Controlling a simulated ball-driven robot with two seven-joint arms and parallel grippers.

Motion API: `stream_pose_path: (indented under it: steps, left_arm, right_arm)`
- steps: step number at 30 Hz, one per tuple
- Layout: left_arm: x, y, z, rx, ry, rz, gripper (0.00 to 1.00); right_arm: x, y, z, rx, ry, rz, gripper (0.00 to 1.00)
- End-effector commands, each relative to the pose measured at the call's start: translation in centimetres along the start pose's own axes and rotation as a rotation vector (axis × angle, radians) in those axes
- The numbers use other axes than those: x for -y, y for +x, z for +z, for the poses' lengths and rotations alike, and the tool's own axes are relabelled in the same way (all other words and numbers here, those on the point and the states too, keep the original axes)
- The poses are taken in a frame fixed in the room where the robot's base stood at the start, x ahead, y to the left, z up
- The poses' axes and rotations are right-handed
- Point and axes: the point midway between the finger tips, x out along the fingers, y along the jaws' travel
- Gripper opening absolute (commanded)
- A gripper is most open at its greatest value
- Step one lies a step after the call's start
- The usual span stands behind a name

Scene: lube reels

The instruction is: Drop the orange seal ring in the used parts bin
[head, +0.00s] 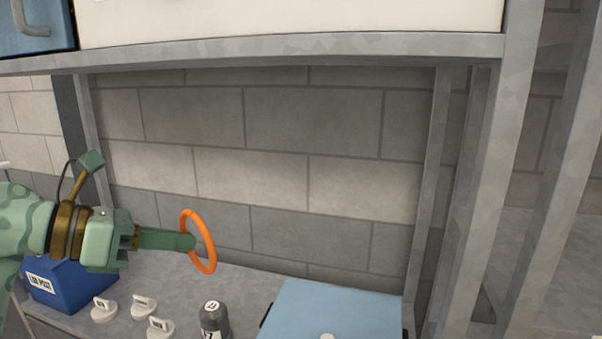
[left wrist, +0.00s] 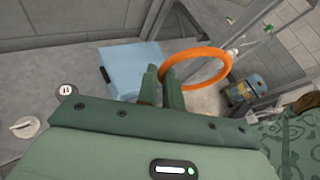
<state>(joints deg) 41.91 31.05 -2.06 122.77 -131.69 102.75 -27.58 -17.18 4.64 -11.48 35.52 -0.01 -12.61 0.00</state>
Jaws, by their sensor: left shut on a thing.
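The orange seal ring (head: 200,242) is in my left gripper (head: 186,242), which is shut on its rim. The ring hangs in the air above the shelf, and it also shows in the left wrist view (left wrist: 197,68) past the fingertips (left wrist: 163,75). A blue bin (head: 68,285) with a white label stands on the shelf at the left, behind and below my left wrist. I cannot tell from the label whether it is the used parts bin. My right gripper is not in view.
Several white caps (head: 143,306) and a dark grey bottle (head: 214,320) stand on the shelf (head: 240,285). A light blue box (head: 335,312) is at the right. Metal posts (head: 470,190) and an upper shelf (head: 250,50) frame the space.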

Motion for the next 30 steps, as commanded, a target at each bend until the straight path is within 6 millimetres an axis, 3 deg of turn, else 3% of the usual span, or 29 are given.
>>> stream_pose_path:
  steps: [1, 6, 12, 18, 30]
  left_arm:
    - [-0.9, 0.6, -3.2, -0.003, -0.019, 0.014, 0.00]
    - [-2.5, 1.6, -11.6, 0.010, -0.039, 0.060, 0.00]
    - [-2.6, 2.5, -18.9, 0.017, -0.043, 0.077, 0.00]
    - [-2.1, 2.9, -21.7, 0.019, -0.037, 0.078, 0.00]
    - [-2.4, 3.3, -22.7, 0.014, -0.042, 0.075, 0.00]
  right_arm:
    - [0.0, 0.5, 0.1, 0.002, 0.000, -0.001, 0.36]
    - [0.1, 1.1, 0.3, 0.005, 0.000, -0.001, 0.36]
    - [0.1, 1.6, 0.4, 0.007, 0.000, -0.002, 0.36]
    - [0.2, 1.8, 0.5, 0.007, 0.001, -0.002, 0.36]
    - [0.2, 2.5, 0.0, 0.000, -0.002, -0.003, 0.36]
